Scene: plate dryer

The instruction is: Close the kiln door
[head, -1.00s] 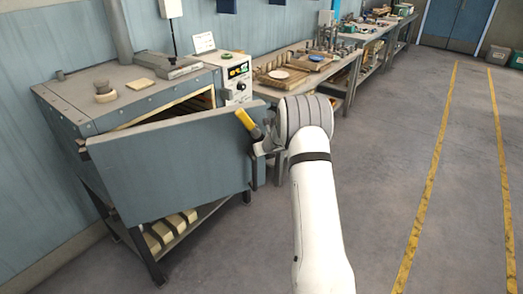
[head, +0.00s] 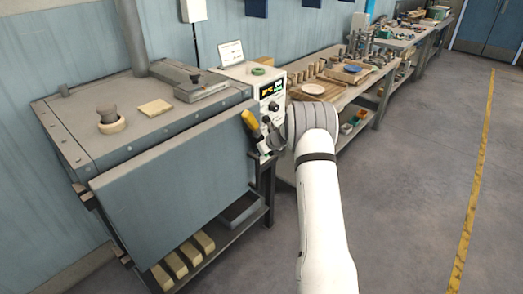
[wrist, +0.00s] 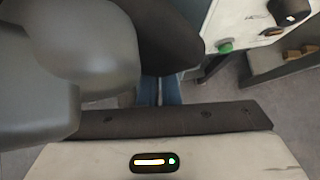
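The kiln (head: 145,105) stands at left against the wall. Its blue-grey door (head: 180,185) lies close along the front, and the kiln interior does not show. I cannot tell whether the door is fully flush. A yellow handle (head: 250,120) sticks up at the door's right edge. My gripper (head: 266,142) is at this right edge, just below the yellow handle, partly hidden by my wrist. In the wrist view, large grey shapes fill the left side and a narrow blue strip (wrist: 161,91) shows in the middle. Whether the fingers grip anything is not clear.
A control box (head: 270,98) with a display and knob stands right of the kiln, close to my gripper. Beyond it is a workbench (head: 335,95) with wooden pieces. Pale bricks (head: 186,260) lie on the shelf below the kiln. The floor to the right is clear.

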